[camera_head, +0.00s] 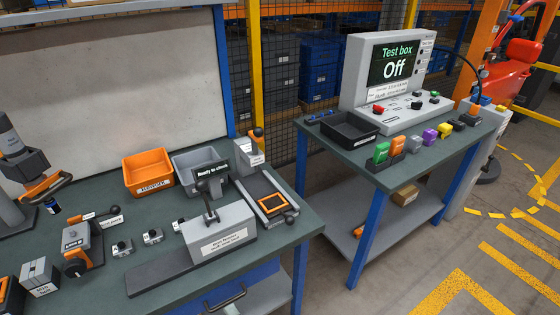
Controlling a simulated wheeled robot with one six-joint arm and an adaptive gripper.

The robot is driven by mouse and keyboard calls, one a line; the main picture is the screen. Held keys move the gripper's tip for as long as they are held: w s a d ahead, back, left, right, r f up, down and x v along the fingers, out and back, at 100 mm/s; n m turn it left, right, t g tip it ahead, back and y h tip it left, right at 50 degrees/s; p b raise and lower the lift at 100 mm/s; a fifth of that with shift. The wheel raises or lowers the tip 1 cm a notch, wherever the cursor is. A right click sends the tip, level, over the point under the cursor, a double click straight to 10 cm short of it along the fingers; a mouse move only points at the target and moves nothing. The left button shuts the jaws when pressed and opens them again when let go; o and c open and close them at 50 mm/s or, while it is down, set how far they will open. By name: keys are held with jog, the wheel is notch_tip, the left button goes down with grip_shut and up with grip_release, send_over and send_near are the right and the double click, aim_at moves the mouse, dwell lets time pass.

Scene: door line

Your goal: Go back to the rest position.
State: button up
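The bench holds an orange bin (148,174), a grey bin (193,168), a grey lever fixture (215,232) and several small blocks. A second table (345,150) carries the test box (386,65), reading "Off". A red machine (522,62) stands far right. Floor is clear at the lower right.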

jog(key=s+d+f+n+t+h, duration=0.1)
jog(key=s+d+f+n+h, duration=0.15)
jog(key=s+d, duration=0.5)
jog(key=s+d+f+n+t+h, duration=0.1)
jog(key=s+d+n+h, duration=0.2)
jog(key=d, duration=0.8)
jog(key=s+d+r+n+h, duration=0.1)
jog(key=s+d+r+n, duration=0.2)
jog(key=s, duration=0.6)
jog(key=s+d+r+n+h, duration=0.2)
jog(key=s+d+r+n, duration=0.1)
jog(key=s+d+r, duration=0.2)
jog(key=s+d, duration=0.2)
jog(key=s, duration=0.2)
jog(key=shift+s+d+n, duration=0.2)
jog(key=shift+d+n, duration=0.05)
jog(key=shift+n, duration=0.1)
jog(key=shift+a+h, duration=0.1)
jog(key=shift+h, duration=0.15)
